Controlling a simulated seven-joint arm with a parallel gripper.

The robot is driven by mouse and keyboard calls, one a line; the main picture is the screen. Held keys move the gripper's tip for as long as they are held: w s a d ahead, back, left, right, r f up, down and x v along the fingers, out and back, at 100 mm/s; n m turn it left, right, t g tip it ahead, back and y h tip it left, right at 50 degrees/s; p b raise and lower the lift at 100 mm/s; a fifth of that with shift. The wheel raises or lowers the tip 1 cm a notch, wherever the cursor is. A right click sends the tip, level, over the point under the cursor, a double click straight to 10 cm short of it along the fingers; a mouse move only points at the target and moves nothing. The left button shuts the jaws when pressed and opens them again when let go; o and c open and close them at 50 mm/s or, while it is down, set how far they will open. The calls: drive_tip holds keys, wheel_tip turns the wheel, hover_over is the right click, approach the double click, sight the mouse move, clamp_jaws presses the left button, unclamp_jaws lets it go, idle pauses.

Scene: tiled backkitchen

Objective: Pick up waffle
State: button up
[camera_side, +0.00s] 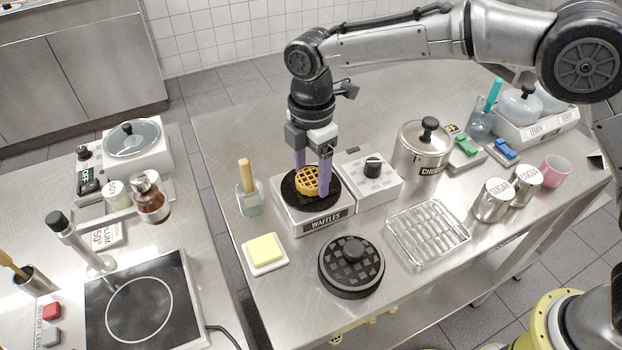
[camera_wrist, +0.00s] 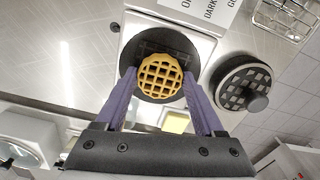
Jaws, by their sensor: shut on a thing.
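A round golden waffle (camera_side: 307,181) with a grid pattern is at the black round plate of the waffle iron (camera_side: 322,216), which is labelled WAFFLES. My gripper (camera_side: 312,190) reaches down from above with its purple fingers on either side of the waffle, shut on it. In the wrist view the waffle (camera_wrist: 160,76) sits between the two purple fingertips (camera_wrist: 160,82), over the black plate (camera_wrist: 150,42). I cannot tell whether the waffle is lifted clear of the plate. The iron's round black lid (camera_side: 351,266) lies apart on the table in front.
A dial box (camera_side: 370,178) adjoins the iron on the right. A glass jar with a brush (camera_side: 249,195) and a butter dish (camera_side: 265,253) stand to the left. A wire rack (camera_side: 428,230) is at front right, and a CHOC pot (camera_side: 421,150) stands behind it.

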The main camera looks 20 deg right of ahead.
drive_tip(key=shift+c, duration=1.1)
